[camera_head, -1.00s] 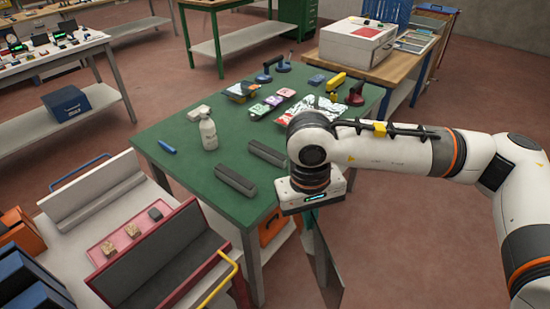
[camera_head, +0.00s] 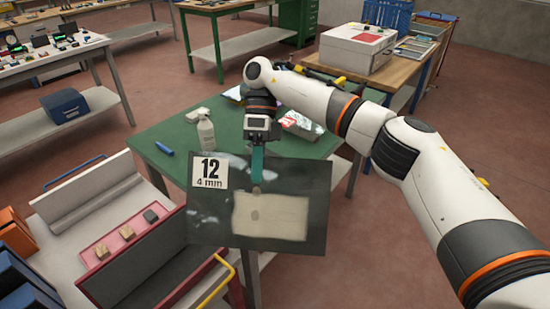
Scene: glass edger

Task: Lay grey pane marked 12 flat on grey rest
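The grey pane marked 12 (camera_head: 310,190) hangs upright in front of the green table, its broad face toward me. A white label reading "12, 4 mm" is at its upper left, and a pale rectangle shows low on its face. My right gripper (camera_head: 257,178) is shut on the pane's upper edge with teal fingers. The two dark grey bars on the tabletop, which look like the grey rest, are now hidden behind the pane and gripper. My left gripper is not in view.
The green table (camera_head: 178,135) carries a white bottle (camera_head: 206,133), a blue marker (camera_head: 164,149) and a foil packet (camera_head: 300,124). At lower left, a cart holds a pink tray (camera_head: 112,246) and a red-framed padded rack (camera_head: 150,262) close to the pane's left edge.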

